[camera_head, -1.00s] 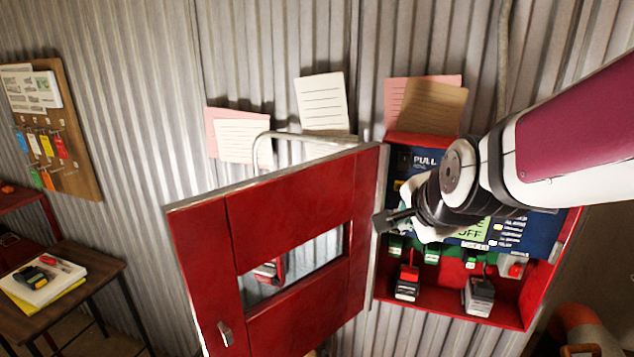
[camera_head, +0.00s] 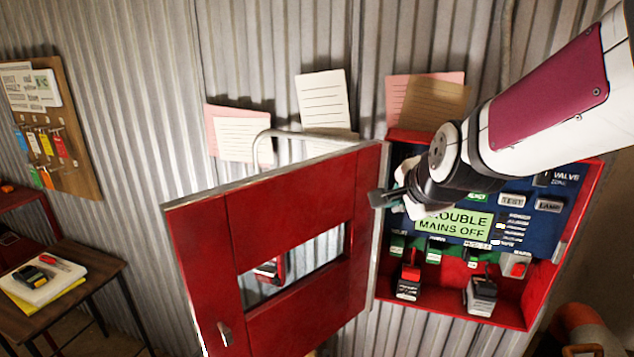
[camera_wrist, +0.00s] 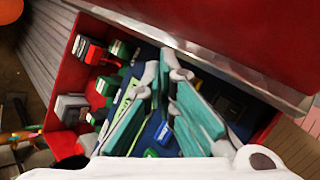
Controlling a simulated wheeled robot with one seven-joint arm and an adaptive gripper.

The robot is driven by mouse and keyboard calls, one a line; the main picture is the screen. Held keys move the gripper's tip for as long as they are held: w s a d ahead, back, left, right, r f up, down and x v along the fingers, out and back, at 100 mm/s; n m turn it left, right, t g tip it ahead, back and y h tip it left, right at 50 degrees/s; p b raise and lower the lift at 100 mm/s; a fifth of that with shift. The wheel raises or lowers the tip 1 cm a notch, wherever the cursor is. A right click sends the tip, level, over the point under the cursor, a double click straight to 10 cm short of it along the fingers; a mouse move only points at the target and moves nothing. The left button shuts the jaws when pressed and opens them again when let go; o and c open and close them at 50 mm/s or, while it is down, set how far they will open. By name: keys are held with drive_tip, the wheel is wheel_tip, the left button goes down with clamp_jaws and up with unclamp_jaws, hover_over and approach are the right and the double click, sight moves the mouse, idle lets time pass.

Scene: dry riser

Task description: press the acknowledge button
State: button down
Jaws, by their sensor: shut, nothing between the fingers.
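The open red cabinet (camera_head: 515,315) on the wall holds a blue panel (camera_head: 560,215). Its green display (camera_head: 455,223) reads "TROUBLE MAINS OFF". Light buttons labelled TEST (camera_head: 512,200) and LAMP (camera_head: 549,205) sit right of my wrist, and a green label (camera_head: 476,197) shows beside it. I cannot tell which button is acknowledge; my arm hides the panel's upper left part. My gripper (camera_head: 385,198) is shut and empty at the panel's left side, near the door's hinge edge. In the wrist view its teal-padded fingers (camera_wrist: 166,70) stand before the blue panel; I see no clear contact.
The red cabinet door (camera_head: 290,190) with a window stands open at the left. Battery-like blocks (camera_head: 480,295) sit on the cabinet floor. Paper notes (camera_head: 325,103) hang above. A key board (camera_head: 50,125) and a small table (camera_head: 95,275) are at far left.

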drive_tip(key=shift+w+d, duration=0.25)
drive_tip(key=shift+w, duration=0.4)
drive_tip(key=shift+w+d, duration=0.3)
drive_tip(key=shift+w, duration=0.35)
drive_tip(key=shift+w+d, duration=0.25)
drive_tip(key=shift+w, duration=0.4)
drive_tip(key=shift+w, duration=0.15)
drive_tip(key=shift+w+d, duration=0.2)
drive_tip(key=shift+w, duration=0.05)
drive_tip(key=shift+w+d+b, duration=0.2)
drive_tip(key=shift+w+b, duration=0.2)
drive_tip(key=shift+w, duration=0.05)
idle(0.8)
idle(0.3)
drive_tip(key=shift+s+a+p, duration=0.2)
drive_tip(key=shift+s+p, duration=0.15)
drive_tip(key=shift+s, duration=0.1)
drive_tip(key=shift+s+a+p, duration=0.2)
drive_tip(key=shift+s+p, duration=0.15)
drive_tip(key=shift+s, duration=0.1)
drive_tip(key=shift+s+a, duration=0.3)
drive_tip(key=shift+s, duration=0.45)
drive_tip(key=shift+s+a, duration=0.35)
drive_tip(key=shift+s, duration=0.45)
drive_tip(key=shift+s+a, duration=0.3)
drive_tip(key=shift+s, duration=0.45)
